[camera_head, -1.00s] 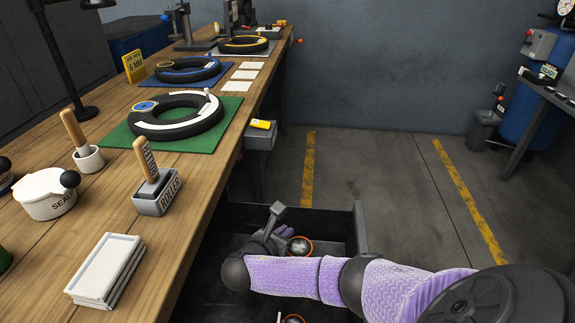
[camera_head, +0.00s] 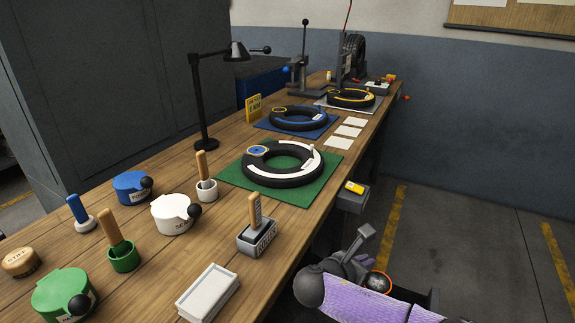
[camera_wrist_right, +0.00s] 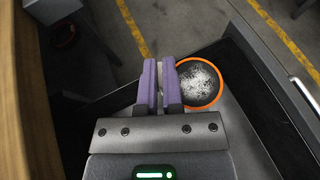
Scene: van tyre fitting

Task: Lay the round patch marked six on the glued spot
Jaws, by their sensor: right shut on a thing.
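My right gripper (camera_head: 358,266) is low beside the bench's right edge, over a dark open drawer. In the right wrist view its purple fingers (camera_wrist_right: 160,84) are close together on something thin, mostly hidden between them; I cannot read any mark on it. A round silver disc with an orange rim (camera_wrist_right: 198,83) shows just right of the fingers, partly behind one; it also shows in the head view (camera_head: 378,282). On the bench, a black tyre (camera_head: 282,164) lies on a green mat (camera_head: 228,172), with a yellow-rimmed blue spot (camera_head: 257,151) on its left side. My left gripper is out of view.
A roller in a grey holder (camera_head: 257,237), a white pot (camera_head: 173,215), a blue pot (camera_head: 131,187), a green pot (camera_head: 62,295) and a white stack (camera_head: 208,293) crowd the near bench. A lamp (camera_head: 203,100) stands behind. More tyres lie farther along.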

